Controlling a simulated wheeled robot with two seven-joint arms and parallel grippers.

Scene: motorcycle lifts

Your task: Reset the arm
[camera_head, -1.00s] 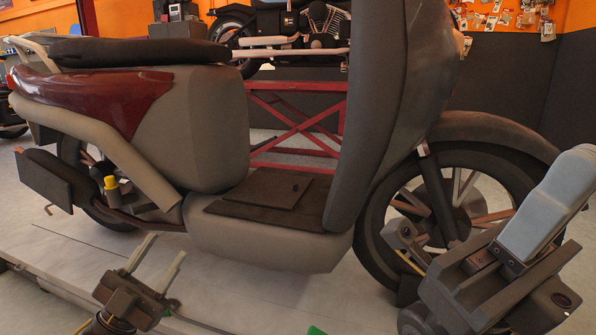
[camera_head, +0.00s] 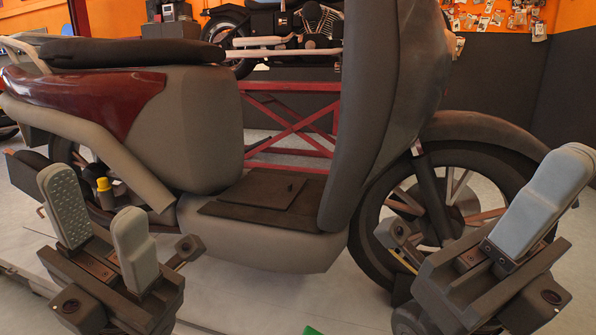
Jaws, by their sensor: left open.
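My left gripper (camera_head: 95,197) is at the lower left in the head view, fingers pointing up. Its two grey padded fingers stand apart with nothing between them. It is in front of the rear part of a large scooter (camera_head: 200,140). My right gripper (camera_head: 560,172) is at the lower right, in front of the scooter's front wheel (camera_head: 500,165). It is seen side-on: one grey finger shows, tilted up to the right. The other finger cannot be made out, so its opening is unclear. No object shows in it.
The scooter, with grey body, dark red side panel (camera_head: 95,100) and black seat (camera_head: 115,52), fills most of the view. Behind it are a red lift frame (camera_head: 290,115) and another motorcycle (camera_head: 290,30). Pale floor lies between my grippers, with a small green thing (camera_head: 313,331) at the bottom edge.

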